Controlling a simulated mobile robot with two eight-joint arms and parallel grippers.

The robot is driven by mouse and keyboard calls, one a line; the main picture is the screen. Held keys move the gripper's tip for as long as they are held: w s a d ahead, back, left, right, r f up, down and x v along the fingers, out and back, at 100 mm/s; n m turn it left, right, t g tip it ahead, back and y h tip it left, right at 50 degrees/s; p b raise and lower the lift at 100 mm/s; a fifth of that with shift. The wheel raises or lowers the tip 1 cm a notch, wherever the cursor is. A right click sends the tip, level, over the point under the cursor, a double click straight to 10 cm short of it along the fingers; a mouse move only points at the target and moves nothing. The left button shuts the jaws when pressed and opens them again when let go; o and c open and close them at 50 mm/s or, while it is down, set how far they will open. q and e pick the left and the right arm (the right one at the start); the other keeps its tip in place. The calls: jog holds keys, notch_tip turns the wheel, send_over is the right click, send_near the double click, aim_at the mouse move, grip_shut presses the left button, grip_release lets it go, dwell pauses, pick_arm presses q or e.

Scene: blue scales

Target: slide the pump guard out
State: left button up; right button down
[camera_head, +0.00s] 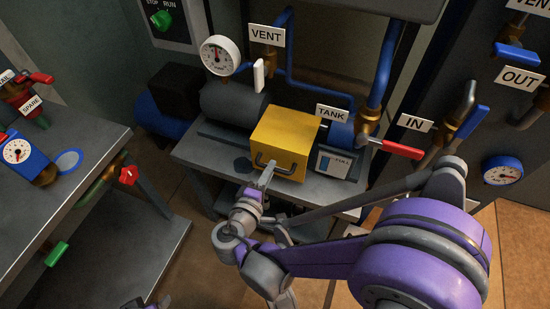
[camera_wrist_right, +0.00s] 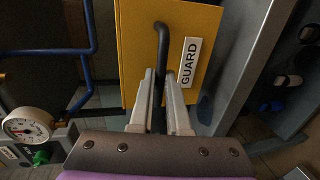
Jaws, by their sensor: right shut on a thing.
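The pump guard (camera_head: 285,140) is a yellow box over the middle of the pump unit on a grey metal bench. Its dark bar handle (camera_head: 286,170) is on its front face. My right gripper (camera_head: 266,174) is shut on this handle. In the right wrist view the two fingers (camera_wrist_right: 164,88) are on either side of the dark handle (camera_wrist_right: 162,42), and the yellow guard (camera_wrist_right: 140,60) with its GUARD label (camera_wrist_right: 190,62) lies behind. A small purple and grey part at the bottom edge may be my left gripper (camera_head: 135,303); its fingers cannot be made out.
A red lever (camera_head: 403,150) sticks out right of the guard. Blue pipes (camera_head: 310,85), a white-faced gauge (camera_head: 219,55) and a grey motor (camera_head: 232,103) stand behind and left. Another bench (camera_head: 85,190) is at left. Floor shows between the benches.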

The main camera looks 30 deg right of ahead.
jog(key=c, duration=0.9)
grip_release()
jog(key=p+v, duration=0.1)
jog(key=v, duration=1)
jog(key=shift+p, duration=0.35)
